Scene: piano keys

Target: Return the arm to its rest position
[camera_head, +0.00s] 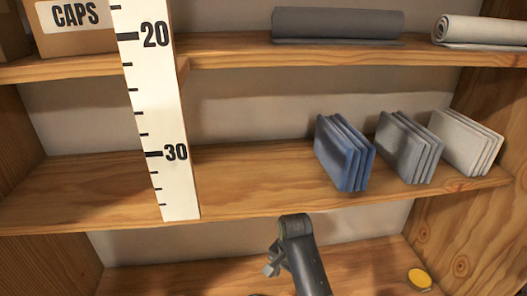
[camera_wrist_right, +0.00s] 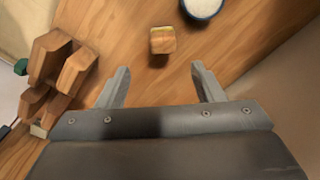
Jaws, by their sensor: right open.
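My right gripper (camera_wrist_right: 162,84) shows in the right wrist view with its two grey fingers spread wide apart and nothing between them. A small wooden block (camera_wrist_right: 162,41) with a yellowish edge lies beyond the fingertips, apart from them. In the head view a dark grey link of my arm (camera_head: 303,255) rises from the bottom edge in front of the lower shelf opening. The fingers cannot be made out clearly there. My left gripper is in neither view.
Folded blue cloths (camera_head: 340,155), grey cloths (camera_head: 408,148) and pale cloths (camera_head: 467,142) stand on the middle shelf (camera_head: 80,190). A ruler strip (camera_head: 155,110) hangs in front at left. The wrist view shows a white-filled bowl (camera_wrist_right: 203,6) and a wooden piece (camera_wrist_right: 76,70) near the left finger.

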